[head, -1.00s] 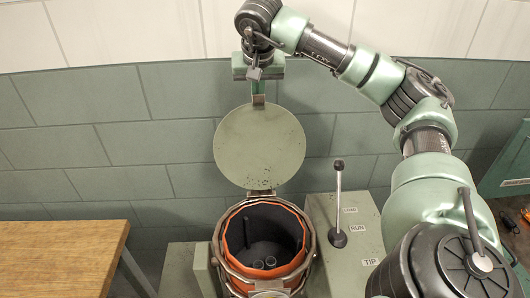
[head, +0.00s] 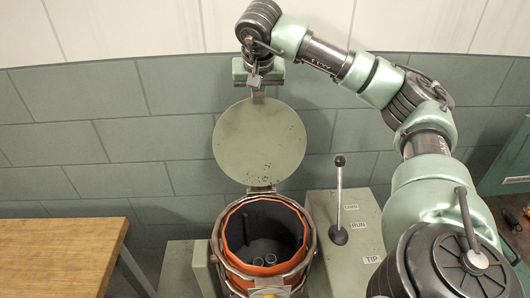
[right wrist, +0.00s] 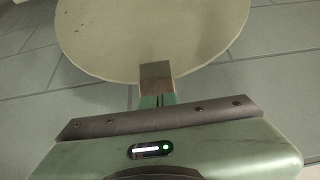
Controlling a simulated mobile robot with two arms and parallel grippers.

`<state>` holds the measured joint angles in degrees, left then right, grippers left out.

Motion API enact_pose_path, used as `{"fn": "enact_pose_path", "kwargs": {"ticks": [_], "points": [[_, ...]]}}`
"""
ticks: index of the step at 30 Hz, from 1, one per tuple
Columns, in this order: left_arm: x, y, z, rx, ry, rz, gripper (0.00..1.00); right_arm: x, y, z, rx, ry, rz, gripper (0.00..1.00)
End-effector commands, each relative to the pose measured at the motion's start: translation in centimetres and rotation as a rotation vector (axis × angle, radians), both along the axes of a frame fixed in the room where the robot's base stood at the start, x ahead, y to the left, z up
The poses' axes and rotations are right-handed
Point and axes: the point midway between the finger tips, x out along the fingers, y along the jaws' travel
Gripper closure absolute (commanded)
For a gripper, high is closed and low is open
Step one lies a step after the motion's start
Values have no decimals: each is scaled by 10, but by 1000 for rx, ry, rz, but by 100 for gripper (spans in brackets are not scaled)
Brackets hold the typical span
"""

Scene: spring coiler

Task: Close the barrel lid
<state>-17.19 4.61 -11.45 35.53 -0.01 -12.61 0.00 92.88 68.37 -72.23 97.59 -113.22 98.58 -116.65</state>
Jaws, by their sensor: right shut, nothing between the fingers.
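The round grey-green barrel lid (head: 259,142) stands raised and open on its hinge behind the barrel (head: 307,257). The barrel's mouth is uncovered, with an orange lining and a dark inside. My right gripper (head: 258,95) is above the lid's top edge, pointing down, shut and empty. In the right wrist view the closed fingertips (right wrist: 155,73) overlap the edge of the lid (right wrist: 150,35); I cannot tell whether they touch it. My left gripper is not in view.
Small rings (head: 265,260) lie inside the barrel. A control box (head: 365,222) with an upright lever (head: 339,205) and labels stands right of the barrel. A wooden table (head: 55,255) is at the left. A tiled wall is behind.

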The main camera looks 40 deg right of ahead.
Motion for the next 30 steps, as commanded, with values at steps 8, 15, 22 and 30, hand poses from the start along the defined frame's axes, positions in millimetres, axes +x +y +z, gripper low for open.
{"fn": "enact_pose_path", "kwargs": {"ticks": [8, 15, 22, 30], "points": [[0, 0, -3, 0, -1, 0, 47, 0, 0, -6, 0, 0, 0, 100], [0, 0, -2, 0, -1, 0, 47, -2, 2, -5, 0, 0, 2, 100], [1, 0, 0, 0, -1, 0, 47, -15, 13, 0, 0, 2, 4, 100], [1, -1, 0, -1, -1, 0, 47, -18, 16, -1, 1, 7, 2, 100]]}}
